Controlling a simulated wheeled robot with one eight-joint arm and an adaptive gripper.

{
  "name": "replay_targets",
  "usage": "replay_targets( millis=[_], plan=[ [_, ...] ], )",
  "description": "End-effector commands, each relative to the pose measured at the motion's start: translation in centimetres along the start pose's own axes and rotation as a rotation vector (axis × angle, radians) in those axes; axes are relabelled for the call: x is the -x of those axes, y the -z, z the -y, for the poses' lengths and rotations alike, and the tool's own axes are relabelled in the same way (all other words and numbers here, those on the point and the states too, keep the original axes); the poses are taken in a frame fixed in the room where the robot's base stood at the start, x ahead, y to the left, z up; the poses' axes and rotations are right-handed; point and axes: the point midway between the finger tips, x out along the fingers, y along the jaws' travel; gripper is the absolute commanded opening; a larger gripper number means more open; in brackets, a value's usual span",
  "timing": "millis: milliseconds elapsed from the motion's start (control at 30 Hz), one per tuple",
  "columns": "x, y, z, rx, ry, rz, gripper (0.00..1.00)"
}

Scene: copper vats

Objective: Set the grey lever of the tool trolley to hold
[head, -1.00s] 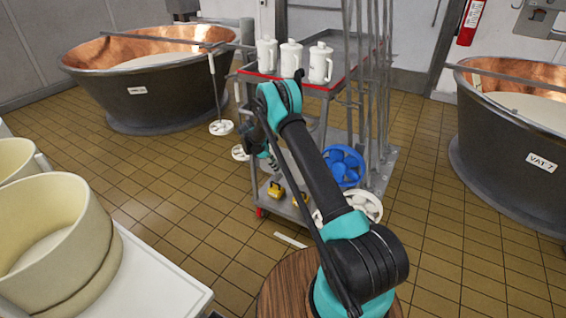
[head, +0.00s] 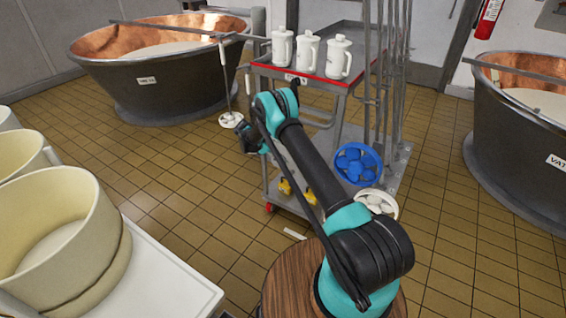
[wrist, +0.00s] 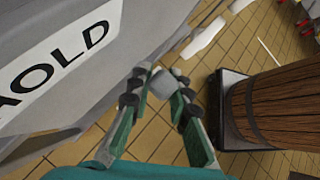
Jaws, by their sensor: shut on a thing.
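The tool trolley (head: 301,72) has a red-edged grey top and stands ahead of my arm in the head view. In the wrist view its grey side fills the left, with a white label (wrist: 62,58) whose visible letters read roughly "OLD"; the start is cut off. My gripper (wrist: 160,76) is shut on a small grey piece, which looks like the end of the grey lever (wrist: 162,86), beside this side panel. In the head view my gripper (head: 246,138) is at the trolley's left side. The lever's shaft and pivot are hidden, so its setting cannot be told.
White jugs (head: 308,50) stand on the trolley top, with upright grey poles (head: 390,90) at its right. A blue wheel (head: 358,164) and yellow items (head: 286,187) are lower down. Vats stand left (head: 160,85) and right (head: 510,130). Cream tubs (head: 65,240) are near left.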

Motion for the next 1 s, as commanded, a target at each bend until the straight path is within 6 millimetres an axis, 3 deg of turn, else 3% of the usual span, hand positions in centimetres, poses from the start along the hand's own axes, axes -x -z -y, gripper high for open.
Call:
replay_targets(
  millis=[133,167,300,667,1000],
  plan=[
    [0.0,0.1,-0.1,0.000,-0.004,-0.002,0.00],
    [0.0,0.1,-0.1,0.000,-0.004,-0.002,0.21],
    [0.0,0.0,-0.1,-0.001,-0.003,-0.002,0.39],
    [0.2,-0.2,0.0,-0.001,-0.001,-0.001,0.39],
    [3.9,-4.1,1.1,-0.001,-0.002,-0.001,0.39]
  ],
)
